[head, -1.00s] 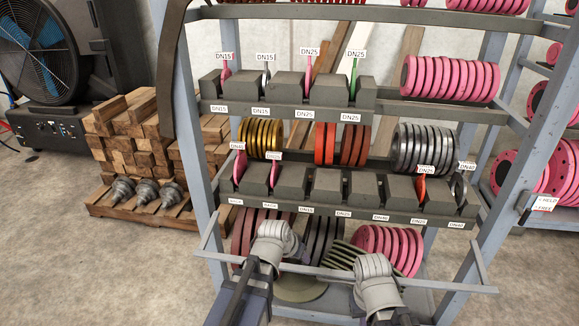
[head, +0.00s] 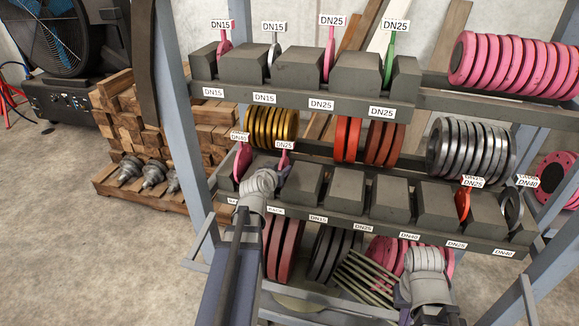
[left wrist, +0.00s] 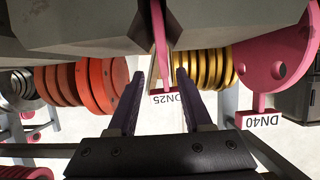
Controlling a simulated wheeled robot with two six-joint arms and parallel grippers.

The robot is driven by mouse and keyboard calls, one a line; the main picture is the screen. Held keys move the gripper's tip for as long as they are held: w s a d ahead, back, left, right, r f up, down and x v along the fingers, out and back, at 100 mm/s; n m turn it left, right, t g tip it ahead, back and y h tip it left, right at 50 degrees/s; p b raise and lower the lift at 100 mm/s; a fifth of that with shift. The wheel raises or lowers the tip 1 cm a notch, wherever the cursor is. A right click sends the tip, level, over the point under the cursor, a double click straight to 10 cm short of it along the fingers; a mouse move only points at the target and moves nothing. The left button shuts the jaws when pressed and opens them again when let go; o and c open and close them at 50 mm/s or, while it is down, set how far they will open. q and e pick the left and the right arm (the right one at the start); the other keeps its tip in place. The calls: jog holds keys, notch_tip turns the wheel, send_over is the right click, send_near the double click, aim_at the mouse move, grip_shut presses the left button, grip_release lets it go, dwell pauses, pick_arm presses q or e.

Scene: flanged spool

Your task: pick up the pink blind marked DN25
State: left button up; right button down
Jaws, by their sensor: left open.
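A pink blind (head: 283,157) with a DN25 tag stands in the lower rack, second from the left. In the left wrist view, this thin pink blind (left wrist: 158,28) shows edge-on, its DN25 tag upside down. My left gripper (head: 282,174) is at this blind in the head view, its fingers mostly hidden. In the left wrist view, the open fingers (left wrist: 161,76) lie on either side of the blind's line, with nothing held. Another pink blind (head: 329,58) tagged DN25 stands in the upper rack. My right arm (head: 425,265) is at lower right; its fingers cannot be made out.
A pink DN40 blind (head: 243,161) stands just left of the lower DN25 one, and it is large in the left wrist view (left wrist: 268,50). Grey rack blocks (head: 304,184) flank the slots. Gold discs (head: 270,128) and red discs (head: 347,138) stand behind.

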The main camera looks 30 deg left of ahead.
aim_at(286, 162)
pick_arm(q)
jog(key=shift+b+x, duration=1.45)
jog(key=shift+x, duration=2.45)
jog(key=shift+a+r, duration=0.1)
jog(key=shift+r, duration=0.1)
jog(key=shift+c, duration=0.5)
grip_shut()
